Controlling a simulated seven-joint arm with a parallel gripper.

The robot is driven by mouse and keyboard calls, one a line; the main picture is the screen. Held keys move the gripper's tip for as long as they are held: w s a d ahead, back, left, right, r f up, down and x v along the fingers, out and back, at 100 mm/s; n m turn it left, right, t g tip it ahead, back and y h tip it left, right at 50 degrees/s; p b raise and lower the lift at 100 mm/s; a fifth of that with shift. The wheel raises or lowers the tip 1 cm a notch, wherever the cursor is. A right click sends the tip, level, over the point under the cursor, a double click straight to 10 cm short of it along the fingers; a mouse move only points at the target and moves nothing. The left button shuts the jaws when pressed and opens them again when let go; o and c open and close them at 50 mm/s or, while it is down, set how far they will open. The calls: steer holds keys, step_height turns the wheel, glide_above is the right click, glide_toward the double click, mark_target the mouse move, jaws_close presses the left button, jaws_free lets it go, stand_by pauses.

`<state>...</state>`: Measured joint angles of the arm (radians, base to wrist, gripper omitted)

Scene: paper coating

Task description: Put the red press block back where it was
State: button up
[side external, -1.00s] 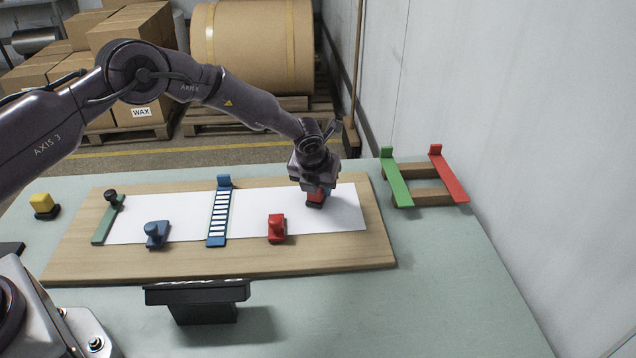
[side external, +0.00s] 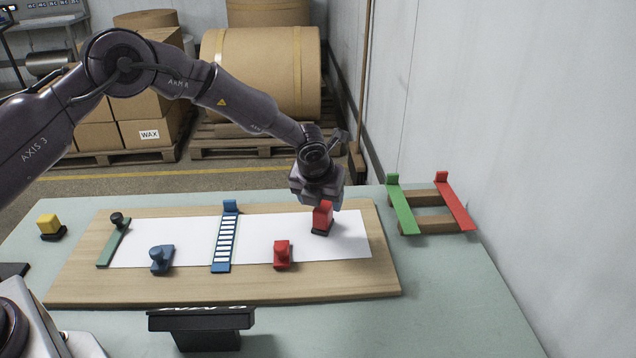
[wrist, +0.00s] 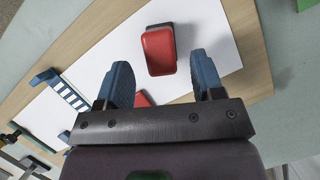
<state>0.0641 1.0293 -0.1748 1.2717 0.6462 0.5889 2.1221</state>
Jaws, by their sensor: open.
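The red press block (side external: 322,217), red on a dark base, stands upright on the right part of the white paper (side external: 345,240). In the wrist view the block (wrist: 158,50) shows just beyond and between the two blue fingers. My gripper (wrist: 160,70) is open and empty, with a finger toward each side of the block and no visible contact. In the side view my gripper (side external: 318,190) is just above and behind the block, and its fingers are mostly hidden there.
A red knobbed weight (side external: 282,255), a blue weight (side external: 161,259), a blue slotted strip (side external: 225,240) and a green strip (side external: 114,243) lie on the paper and wooden board (side external: 330,285). A yellow block (side external: 48,225) stands far left. A rack (side external: 430,225) holds green and red strips at right.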

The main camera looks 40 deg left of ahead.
steer(key=s+a+r+n, duration=0.2)
steer(key=s+r+n, duration=0.55)
steer(key=r, duration=0.45)
steer(key=s+a+r+n, duration=0.2)
steer(key=s+r+n, duration=0.6)
steer(key=r, duration=0.4)
steer(key=s+a+r+n+t+h, duration=0.1)
steer(key=s+a+r+n, duration=0.1)
steer(key=s+n, duration=1.4)
steer(key=s, duration=0.5)
steer(key=shift+s+h, duration=0.3)
steer(key=shift+h, duration=0.1)
steer(key=shift+r, duration=0.15)
